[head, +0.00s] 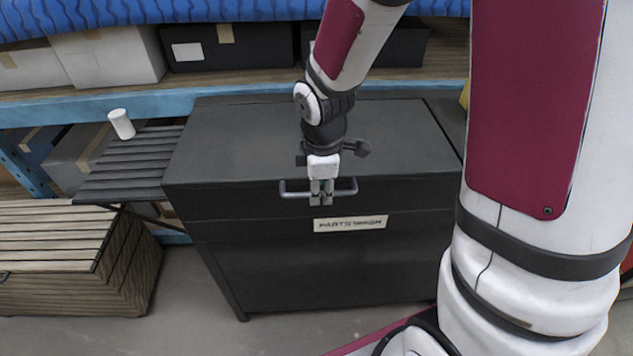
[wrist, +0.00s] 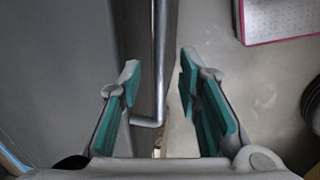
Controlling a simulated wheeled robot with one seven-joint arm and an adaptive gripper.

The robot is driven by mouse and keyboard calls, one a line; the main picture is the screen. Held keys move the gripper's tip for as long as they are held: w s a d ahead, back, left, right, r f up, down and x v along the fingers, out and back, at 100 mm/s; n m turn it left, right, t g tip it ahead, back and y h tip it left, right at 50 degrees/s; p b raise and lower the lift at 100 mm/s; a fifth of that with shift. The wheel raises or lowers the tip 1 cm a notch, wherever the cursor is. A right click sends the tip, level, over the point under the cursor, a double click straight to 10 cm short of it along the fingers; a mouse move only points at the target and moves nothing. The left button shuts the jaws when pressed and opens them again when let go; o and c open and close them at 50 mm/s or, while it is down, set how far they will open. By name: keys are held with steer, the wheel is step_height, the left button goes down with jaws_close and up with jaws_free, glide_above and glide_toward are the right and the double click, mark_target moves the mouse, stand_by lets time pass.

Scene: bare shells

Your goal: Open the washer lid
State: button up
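The washer (head: 285,270) is a dark grey cabinet with a "PARTS WASH" label (head: 350,224) on its front. Its flat lid (head: 230,140) is down. A grey bar handle (head: 296,193) runs along the lid's front edge. My gripper (head: 322,194) is over the middle of this handle, pointing down. In the wrist view the handle (wrist: 158,60) runs between the two teal-padded fingers of my gripper (wrist: 159,85). The fingers are apart, with gaps beside the bar. I cannot tell whether either finger touches it.
A slatted side shelf (head: 130,165) with a white cup (head: 121,124) adjoins the washer's left side. A slatted wooden chest (head: 60,255) stands at the lower left. A blue-edged rack (head: 240,92) with boxes stands behind. Bare floor shows in front of the washer.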

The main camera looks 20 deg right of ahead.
steer(key=shift+f, duration=0.35)
steer(key=shift+c, duration=0.5)
jaws_close()
steer(key=shift+r, duration=0.1)
